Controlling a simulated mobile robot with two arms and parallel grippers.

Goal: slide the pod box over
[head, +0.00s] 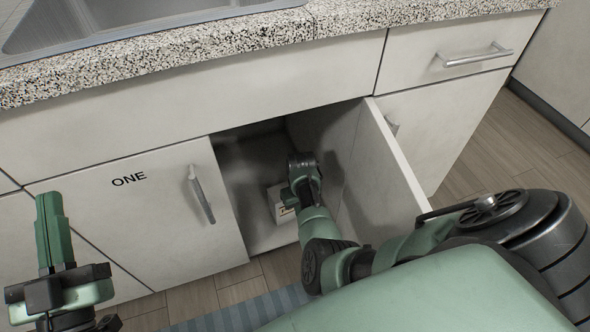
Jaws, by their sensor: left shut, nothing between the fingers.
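The pod box (281,206), a small pale box with printing, sits on the floor of the open cabinet under the sink. My right arm reaches into this cabinet and covers much of the box. My right gripper is at the far end of that arm, close to the box, but its fingers are hidden, so I cannot tell whether it touches the box. My left gripper (49,225) is at the lower left, in front of the closed door marked ONE. Its fingers are together and empty, pointing up in the picture.
The open cabinet door (398,160) stands out to the right of my right arm. The closed door (150,215) marked ONE is on the left. A speckled counter (210,52) with a sink (130,12) is above. A blue-grey mat (240,315) lies below.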

